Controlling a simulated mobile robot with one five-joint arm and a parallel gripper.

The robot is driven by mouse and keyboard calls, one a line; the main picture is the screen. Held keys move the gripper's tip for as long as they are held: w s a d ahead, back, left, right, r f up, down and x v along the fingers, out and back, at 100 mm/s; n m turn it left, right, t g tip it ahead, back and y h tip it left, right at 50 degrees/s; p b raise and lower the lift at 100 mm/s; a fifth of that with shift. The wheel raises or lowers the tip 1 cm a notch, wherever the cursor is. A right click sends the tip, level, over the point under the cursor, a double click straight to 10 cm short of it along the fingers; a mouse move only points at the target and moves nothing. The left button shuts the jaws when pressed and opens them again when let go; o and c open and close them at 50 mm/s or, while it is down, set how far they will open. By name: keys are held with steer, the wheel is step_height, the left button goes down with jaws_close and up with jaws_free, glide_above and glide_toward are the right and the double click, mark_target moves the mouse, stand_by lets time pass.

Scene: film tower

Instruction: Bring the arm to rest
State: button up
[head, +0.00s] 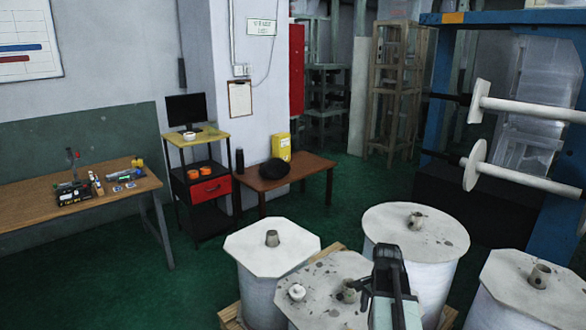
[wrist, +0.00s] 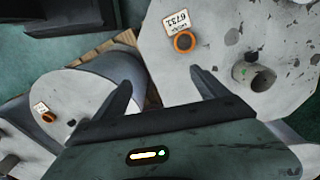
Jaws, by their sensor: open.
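My gripper (wrist: 160,78) is open and empty in the wrist view, its two dark fingers spread apart above white drum tops. An octagonal drum top (wrist: 215,95) lies beyond the right finger, with an orange ring (wrist: 184,42) and a paper tag (wrist: 176,21) on it.
In the head view, several white drums (head: 270,242) crowd the lower right on wooden pallets. A blue rack (head: 443,80) stands at right. A workbench (head: 35,205), a cart (head: 198,143) and a low table (head: 313,165) stand at left and back. The green floor between is open.

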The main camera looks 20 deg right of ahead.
steer(key=w+a+r+n+p, duration=0.1)
steer(key=a+n, duration=0.7)
steer(key=a, duration=0.7)
steer(key=w+a+r+n, duration=0.1)
steer(key=a+n, duration=0.7)
steer(key=a, duration=0.8)
steer(key=shift+w+a+r+p, duration=0.2)
steer(key=shift+w+a+p, duration=0.15)
steer(key=shift+w, duration=0.35)
